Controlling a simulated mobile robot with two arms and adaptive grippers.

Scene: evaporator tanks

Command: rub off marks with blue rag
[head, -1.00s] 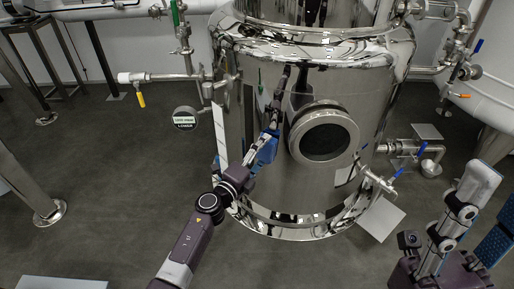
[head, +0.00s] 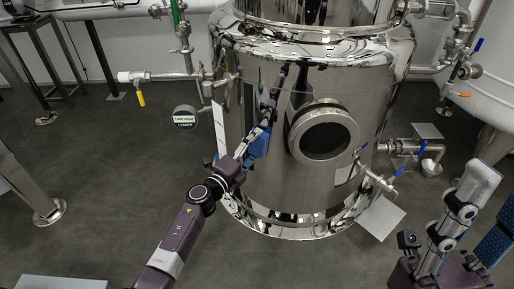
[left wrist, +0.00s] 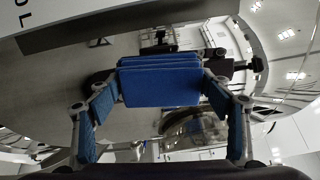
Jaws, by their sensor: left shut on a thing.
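A blue rag (head: 259,146), folded in layers, is in front of the shiny steel tank (head: 300,185), left of its round porthole. My left gripper (head: 253,148) is shut on the rag. In the left wrist view the rag (left wrist: 160,82) sits between the two blue-padded fingers. I cannot tell whether the rag touches the tank wall. I cannot make out distinct marks among the reflections on the steel. My right gripper (head: 493,195) is at the lower right edge, partly cut off, with its fingers apart and nothing seen between them.
The round porthole (head: 324,134) juts out right of the rag. Pipes with blue handles (head: 422,147) stick out at the right. The grey floor (head: 110,195) is open at left.

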